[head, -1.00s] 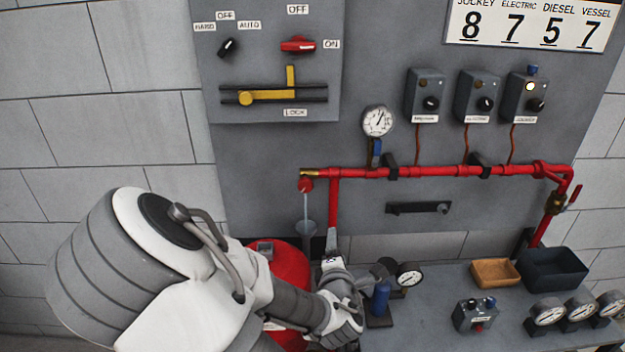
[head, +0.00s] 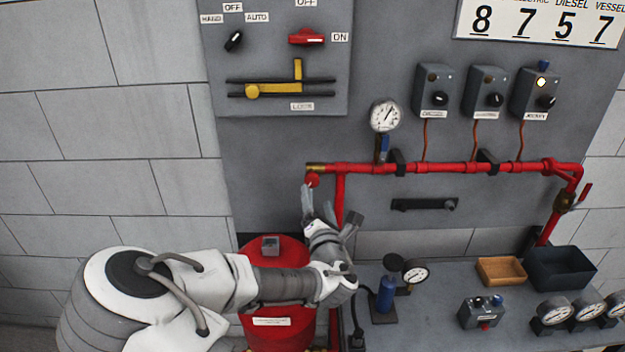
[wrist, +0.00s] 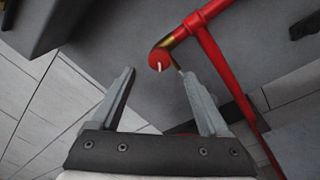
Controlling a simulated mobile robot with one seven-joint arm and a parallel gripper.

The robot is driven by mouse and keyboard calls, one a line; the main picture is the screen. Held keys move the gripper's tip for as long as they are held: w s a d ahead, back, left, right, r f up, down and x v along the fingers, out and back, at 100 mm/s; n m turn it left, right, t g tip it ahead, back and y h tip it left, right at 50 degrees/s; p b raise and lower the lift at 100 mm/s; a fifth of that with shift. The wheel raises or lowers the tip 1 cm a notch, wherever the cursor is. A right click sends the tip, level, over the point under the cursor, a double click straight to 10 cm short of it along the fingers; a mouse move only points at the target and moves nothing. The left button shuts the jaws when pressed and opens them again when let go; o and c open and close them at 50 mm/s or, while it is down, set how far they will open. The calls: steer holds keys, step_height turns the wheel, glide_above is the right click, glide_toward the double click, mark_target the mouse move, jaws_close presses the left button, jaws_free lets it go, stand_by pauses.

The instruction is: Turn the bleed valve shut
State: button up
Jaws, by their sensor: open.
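The bleed valve is a small round red knob (head: 312,181) under the brass left end of the red pipe. In the wrist view the knob (wrist: 158,60) has a pale mark on its face and appears between and just beyond my fingertips. My gripper (head: 328,208) is open and empty, reaching up from below the knob. Its two fingers (wrist: 159,80) stand wide apart in the wrist view, and nothing is between them. I cannot tell for sure whether a fingertip touches the knob. The outlet below the knob is mostly hidden behind my gripper.
The red pipe (head: 440,168) runs right along the grey panel, with a vertical branch close beside my gripper. A gauge (head: 385,115) with a blue-handled valve (head: 384,147) sits above. A red tank (head: 270,258) stands behind my arm. The bench (head: 430,310) holds gauges, boxes and trays.

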mark_target(313, 182)
steer(key=w, duration=0.6)
steer(key=w+a+p, duration=0.1)
steer(key=w, duration=0.2)
steer(key=shift+w, duration=0.35)
jaws_close()
